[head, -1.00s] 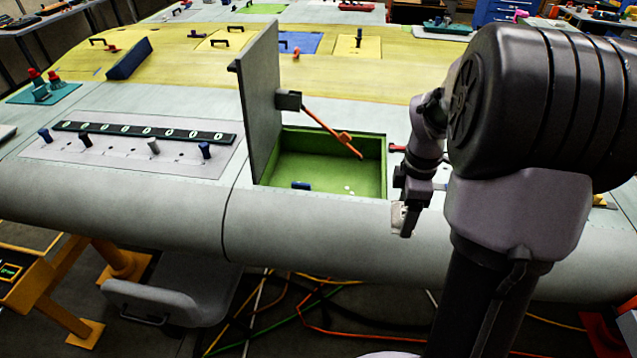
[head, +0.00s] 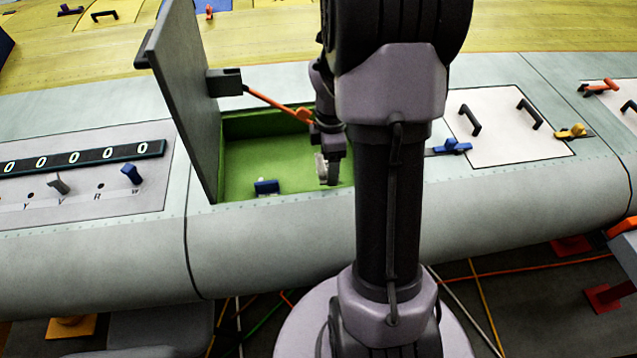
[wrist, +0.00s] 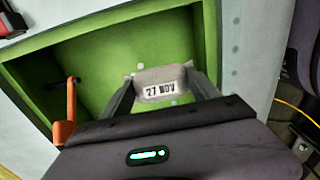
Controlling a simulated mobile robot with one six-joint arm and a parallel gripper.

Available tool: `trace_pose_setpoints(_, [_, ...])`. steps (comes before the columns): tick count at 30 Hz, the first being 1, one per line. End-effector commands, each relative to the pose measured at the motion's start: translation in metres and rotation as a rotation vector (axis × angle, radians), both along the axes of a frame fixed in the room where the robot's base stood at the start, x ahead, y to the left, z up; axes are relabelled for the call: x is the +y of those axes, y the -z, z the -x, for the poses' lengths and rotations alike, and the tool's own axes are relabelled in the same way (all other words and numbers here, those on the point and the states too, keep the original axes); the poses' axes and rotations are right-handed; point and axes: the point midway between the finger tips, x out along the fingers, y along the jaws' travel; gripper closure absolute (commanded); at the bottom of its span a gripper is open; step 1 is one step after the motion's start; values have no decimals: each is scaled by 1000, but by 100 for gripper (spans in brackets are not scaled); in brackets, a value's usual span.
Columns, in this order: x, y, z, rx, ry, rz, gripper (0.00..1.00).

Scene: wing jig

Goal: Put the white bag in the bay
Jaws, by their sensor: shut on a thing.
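The white bag (wrist: 160,84) carries a label reading "27 NOV" and sits between the two fingers of my gripper (wrist: 165,92) in the wrist view. In the head view my gripper (head: 328,172) points down over the right part of the bay, and the bag (head: 320,167) shows as a small pale patch at its fingers. The bay (head: 238,190) is a green-lined recess in the grey wing skin. Its grey lid (head: 178,85) stands open at the left. Whether the bag touches the bay floor cannot be told.
An orange lever (head: 275,104) reaches from the lid's grey block over the bay. A blue item (head: 267,187) lies in the bay near the front wall. A white panel with handles (head: 505,125) lies to the right; a row of switches (head: 95,185) lies left.

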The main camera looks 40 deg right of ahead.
Motion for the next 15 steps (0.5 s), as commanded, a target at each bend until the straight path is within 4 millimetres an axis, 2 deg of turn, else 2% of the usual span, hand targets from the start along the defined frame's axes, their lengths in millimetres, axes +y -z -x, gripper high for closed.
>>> trace_pose_setpoints(1, [0, 17, 0, 1, 1, -2, 71])
trace_pose_setpoints(3, [0, 29, 0, 1, 1, -1, 71])
trace_pose_setpoints(8, [0, 46, 0, 1, 0, -1, 71])
trace_pose_setpoints(12, [0, 76, 0, 1, 1, -2, 71])
trace_pose_setpoints(15, [0, 82, 0, -2, 1, 1, 71])
